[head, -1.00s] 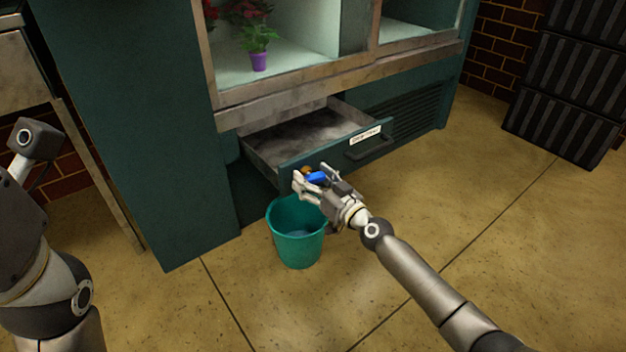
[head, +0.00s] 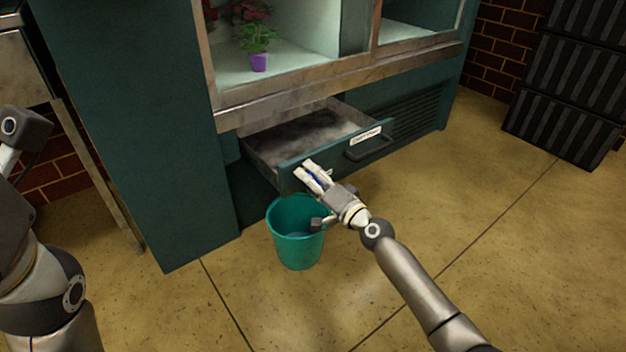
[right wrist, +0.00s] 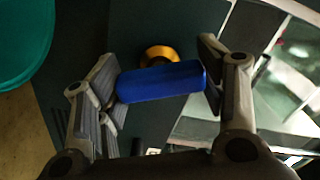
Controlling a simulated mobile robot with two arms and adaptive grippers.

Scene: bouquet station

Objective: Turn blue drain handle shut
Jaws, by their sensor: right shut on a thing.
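The blue drain handle (right wrist: 162,82) lies lengthwise between the fingers of my right gripper (right wrist: 160,85) in the right wrist view, its ends at the finger pads. A brass fitting (right wrist: 159,53) shows behind it. In the head view my right gripper (head: 314,174) is at the front of the open drawer (head: 305,140), above the bucket. Only a sliver of blue shows there between the fingers, which hide the rest of the handle and the fitting. My left arm is at the left edge, and its gripper is out of view.
A teal bucket (head: 297,250) stands on the floor below the drawer front. The drawer has a dark pull handle (head: 368,147) and a white label (head: 366,134). A purple flower pot (head: 259,62) stands in the cabinet above. Black crates (head: 565,90) are stacked at the right.

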